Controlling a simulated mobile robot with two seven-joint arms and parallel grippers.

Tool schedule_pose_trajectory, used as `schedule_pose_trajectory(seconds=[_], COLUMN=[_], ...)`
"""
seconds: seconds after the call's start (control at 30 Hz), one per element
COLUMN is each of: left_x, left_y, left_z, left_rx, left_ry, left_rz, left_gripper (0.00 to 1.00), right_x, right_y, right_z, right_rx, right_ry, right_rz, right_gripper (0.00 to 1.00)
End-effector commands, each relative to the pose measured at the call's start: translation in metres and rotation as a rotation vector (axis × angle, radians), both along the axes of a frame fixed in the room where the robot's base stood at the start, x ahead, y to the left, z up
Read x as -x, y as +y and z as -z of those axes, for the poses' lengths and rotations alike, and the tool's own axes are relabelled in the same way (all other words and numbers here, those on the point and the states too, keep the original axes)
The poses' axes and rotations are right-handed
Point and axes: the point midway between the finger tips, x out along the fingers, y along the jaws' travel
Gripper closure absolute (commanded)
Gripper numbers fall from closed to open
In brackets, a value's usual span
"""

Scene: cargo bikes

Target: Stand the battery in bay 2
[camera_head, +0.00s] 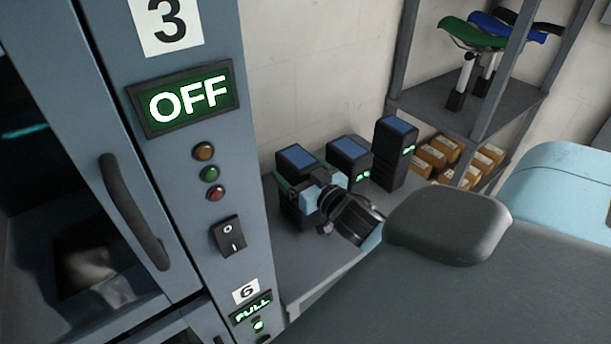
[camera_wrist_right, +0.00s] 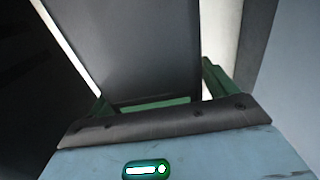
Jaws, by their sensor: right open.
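Three dark batteries with blue tops stand upright in a row on a grey shelf (camera_head: 300,264): the left one (camera_head: 297,157), the middle one (camera_head: 349,150) and the right one (camera_head: 396,140). My right gripper (camera_head: 302,181) is open at the left battery, with its green fingers beside it. In the right wrist view, a dark battery body (camera_wrist_right: 135,50) rises beyond the gripper's palm, with green finger parts (camera_wrist_right: 213,80) at its sides. Whether the fingers touch it I cannot tell. Bay 2 is not in view; my left gripper is not either.
A blue-grey cabinet (camera_head: 190,40) fills the left, with a bay labelled 3, an "OFF" display (camera_head: 188,98), a handle (camera_head: 134,212), lights and a switch. A rack (camera_head: 470,105) with saddles and brown boxes (camera_head: 437,155) stands behind.

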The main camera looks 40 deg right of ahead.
Motion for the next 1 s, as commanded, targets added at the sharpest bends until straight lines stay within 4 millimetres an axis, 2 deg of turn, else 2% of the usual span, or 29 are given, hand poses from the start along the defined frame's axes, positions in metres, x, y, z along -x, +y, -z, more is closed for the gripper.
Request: schedule_pose_trajectory(seconds=[0.17, 0.8, 1.0], left_x=[0.0017, 0.0033, 0.003], left_y=[0.0004, 0.0006, 0.0005], left_z=[0.0019, 0.0025, 0.0021], left_rx=[-0.001, -0.001, -0.001], left_ry=[0.005, 0.008, 0.008], left_rz=[0.0, 0.0, 0.0], left_gripper=[0.64, 0.64, 0.64], right_x=[0.0001, 0.0005, -0.0001], right_y=[-0.0001, -0.0006, -0.0004], right_z=[0.0006, 0.0007, -0.0044], right_rx=[0.0, 0.001, 0.003], right_ry=[0.001, 0.001, -0.011], right_rz=[0.0, 0.001, -0.001], right_gripper=[0.15, 0.99, 1.0])
